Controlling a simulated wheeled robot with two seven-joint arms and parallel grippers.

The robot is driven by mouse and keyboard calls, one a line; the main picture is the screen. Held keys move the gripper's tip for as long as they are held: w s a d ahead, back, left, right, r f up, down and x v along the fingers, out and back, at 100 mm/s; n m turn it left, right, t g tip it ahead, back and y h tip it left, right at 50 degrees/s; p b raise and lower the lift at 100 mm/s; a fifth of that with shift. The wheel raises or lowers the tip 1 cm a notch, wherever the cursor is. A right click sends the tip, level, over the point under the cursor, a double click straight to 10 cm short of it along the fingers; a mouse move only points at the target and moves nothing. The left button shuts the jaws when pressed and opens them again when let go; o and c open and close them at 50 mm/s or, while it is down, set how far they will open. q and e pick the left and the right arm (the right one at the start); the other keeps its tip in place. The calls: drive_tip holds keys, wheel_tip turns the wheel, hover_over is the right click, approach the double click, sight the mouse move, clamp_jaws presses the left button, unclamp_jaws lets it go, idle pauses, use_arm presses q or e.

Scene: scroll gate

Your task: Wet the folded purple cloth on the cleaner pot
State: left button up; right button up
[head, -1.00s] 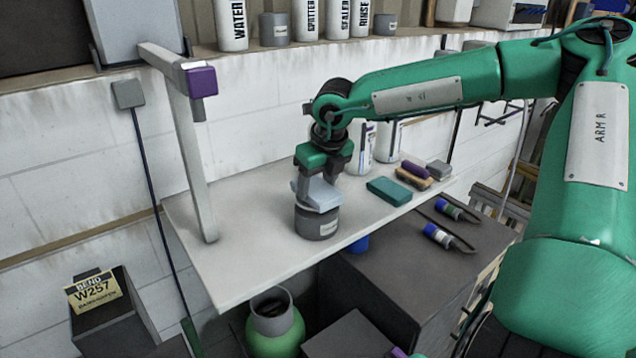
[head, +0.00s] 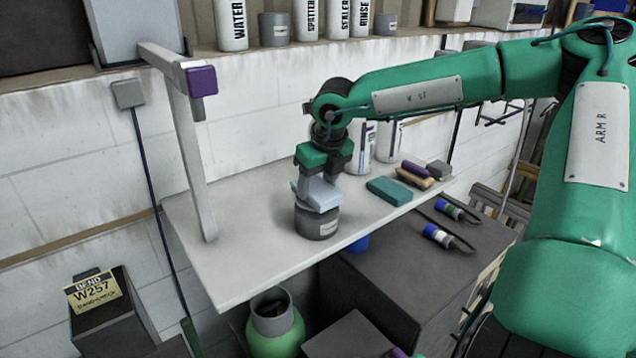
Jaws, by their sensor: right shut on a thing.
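My right gripper (head: 320,178) points down over the shelf board and is shut on a folded cloth (head: 318,195). The cloth looks pale blue-grey here, not purple. The cloth hides the pot's opening. The pot stands upright on the pale board (head: 250,262). My left gripper is not in view.
A post with a purple-ended arm (head: 203,81) rises left of the pot. Right of it lie a teal block (head: 389,191), a tan brush with a purple top (head: 414,176) and a grey block (head: 438,169). White bottles (head: 360,150) stand behind. The board's front left is clear.

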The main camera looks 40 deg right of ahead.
sight(318, 188)
drive_tip(key=shift+r+p, duration=0.75)
drive_tip(key=shift+r, duration=2.7)
